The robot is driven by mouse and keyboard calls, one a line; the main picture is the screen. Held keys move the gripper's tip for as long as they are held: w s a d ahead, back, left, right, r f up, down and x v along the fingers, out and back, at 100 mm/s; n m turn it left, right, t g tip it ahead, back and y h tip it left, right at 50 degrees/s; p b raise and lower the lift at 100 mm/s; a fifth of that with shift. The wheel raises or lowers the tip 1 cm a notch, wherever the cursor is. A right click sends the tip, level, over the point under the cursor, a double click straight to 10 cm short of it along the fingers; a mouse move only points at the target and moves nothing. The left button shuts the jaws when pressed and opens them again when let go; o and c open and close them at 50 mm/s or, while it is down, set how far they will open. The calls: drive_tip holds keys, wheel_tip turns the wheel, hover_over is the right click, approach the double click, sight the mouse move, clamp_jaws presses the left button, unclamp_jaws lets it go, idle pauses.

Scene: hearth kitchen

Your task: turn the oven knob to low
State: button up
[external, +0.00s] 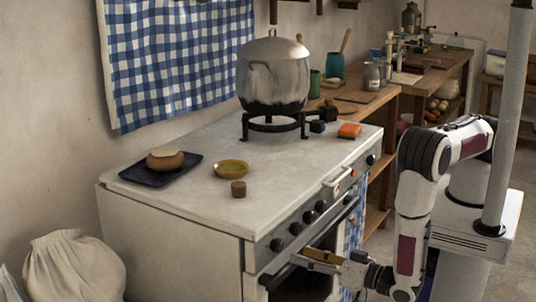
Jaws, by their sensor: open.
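The white stove has a front panel with several dark round knobs (296,229) in a row. I cannot tell which of them is the oven knob, and their settings are too small to read. My gripper (322,259) is open, in front of the oven below the knob row. It appears apart from the knobs. A yellowish strip shows at its fingers; I cannot tell whether it is part of the gripper. The oven front (296,284) is dark and partly hidden behind my gripper.
A checked cloth (356,225) hangs near my gripper.

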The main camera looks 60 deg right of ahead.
sight(281, 248)
drive_tip(key=shift+w, duration=3.15)
drive_tip(key=c, duration=1.1)
